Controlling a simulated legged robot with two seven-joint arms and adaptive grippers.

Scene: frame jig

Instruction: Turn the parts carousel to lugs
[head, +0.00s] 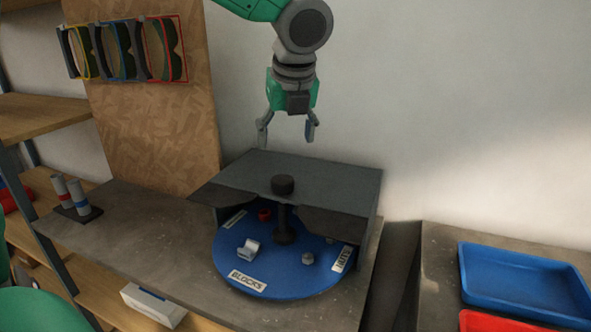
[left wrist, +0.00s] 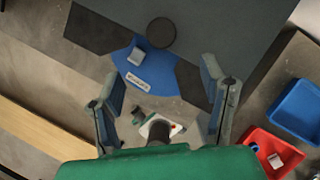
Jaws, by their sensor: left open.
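The parts carousel (head: 262,290) is a round blue disc on the bench, partly under a dark grey cover (head: 325,179). Its BLOCKS label (head: 248,281) faces the front; a second label (head: 343,258) at the right and one at the left rear are too small to read surely. A dark round knob (head: 283,184) tops the central post. A pale block, a small grey part and a red part sit on the disc. My left gripper (head: 288,132) is open and empty above the cover, apart from the knob. The left wrist view shows the disc (left wrist: 185,82) and knob (left wrist: 161,33). My right gripper is out of view.
A blue tray (head: 520,284) and a red tray (head: 490,322) are on the right-hand bench. Grey cylinders (head: 70,193) stand in a dark holder at left. Goggles (head: 120,50) hang on the board. The bench left of the carousel is largely clear.

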